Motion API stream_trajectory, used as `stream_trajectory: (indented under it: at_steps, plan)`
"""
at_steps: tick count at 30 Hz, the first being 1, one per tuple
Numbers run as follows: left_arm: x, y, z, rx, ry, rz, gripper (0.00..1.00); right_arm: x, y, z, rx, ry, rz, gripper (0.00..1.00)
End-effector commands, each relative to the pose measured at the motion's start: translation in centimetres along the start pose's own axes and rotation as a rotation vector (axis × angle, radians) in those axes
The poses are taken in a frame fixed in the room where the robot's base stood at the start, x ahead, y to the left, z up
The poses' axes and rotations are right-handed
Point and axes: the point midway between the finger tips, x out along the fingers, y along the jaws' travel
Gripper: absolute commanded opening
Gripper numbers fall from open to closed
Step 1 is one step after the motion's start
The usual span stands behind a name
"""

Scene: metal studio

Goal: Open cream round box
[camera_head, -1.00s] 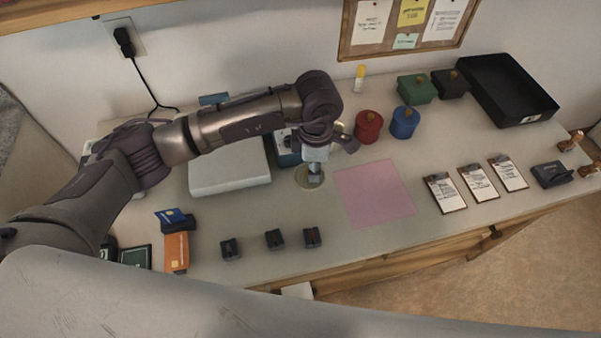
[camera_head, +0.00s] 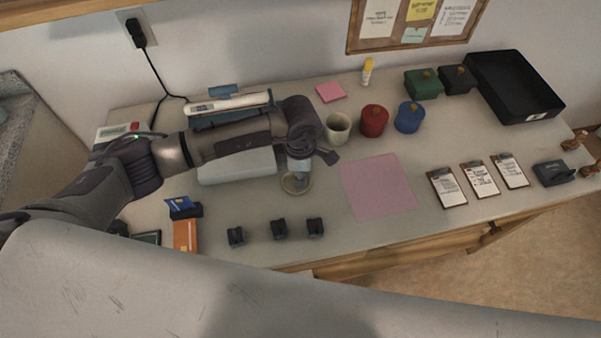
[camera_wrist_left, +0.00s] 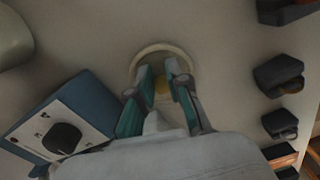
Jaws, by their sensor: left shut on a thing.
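The cream round box (camera_head: 338,130) stands at the back of the desk, left of the red round box. Its top is open and its hollow inside shows. Its round cream lid (camera_head: 292,189) is in front of it, left of the pink mat, under my left gripper (camera_head: 298,176). In the left wrist view the fingers (camera_wrist_left: 162,78) are shut on the lid's yellowish knob, with the lid's pale rim (camera_wrist_left: 157,50) around the tips. Whether the lid touches the desk I cannot tell. Part of the pale box (camera_wrist_left: 12,38) shows at the upper left there.
Red (camera_head: 374,123) and blue (camera_head: 408,119) round boxes stand at the back, right of the cream one. A pink mat (camera_head: 378,187) lies right of the lid. Several small black holders (camera_head: 280,230) line the front. A black tray (camera_head: 515,88) is at the back right.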

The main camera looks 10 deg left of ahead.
Motion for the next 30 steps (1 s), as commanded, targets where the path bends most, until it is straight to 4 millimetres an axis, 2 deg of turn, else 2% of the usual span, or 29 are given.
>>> stream_trajectory:
  at_steps: [1,2,6,14,17,19,23,30]
  plan:
    - [0.4,0.0,0.0,0.0,0.0,0.0,0.0,0.4,0.0,0.0,0.0,0.0,0.0,0.97]
    - [0.2,0.0,0.0,0.0,0.0,0.0,0.2,0.2,-0.1,0.0,0.0,0.0,-0.001,0.97]
    - [0.2,0.0,0.0,0.0,0.0,0.0,0.42,0.2,-0.1,0.0,-0.001,0.0,-0.001,0.97]
    - [0.1,0.0,0.0,-0.001,0.0,0.0,0.42,0.1,-0.3,0.0,-0.001,0.001,-0.004,0.97]
    - [-0.3,0.0,0.0,-0.001,0.0,-0.001,0.42,-0.3,-0.4,-0.1,-0.001,0.002,-0.005,0.97]
    - [-0.8,0.1,0.0,0.0,-0.002,0.003,0.42,0.1,-0.5,-0.1,-0.001,0.002,-0.006,0.97]
    - [-3.1,0.1,0.1,0.002,-0.003,0.005,0.42,0.7,-0.5,0.0,-0.001,0.002,-0.006,0.97]
    - [-8.3,0.1,0.0,0.001,-0.003,0.005,0.42,1.9,-0.5,0.1,-0.001,0.003,-0.005,0.97]
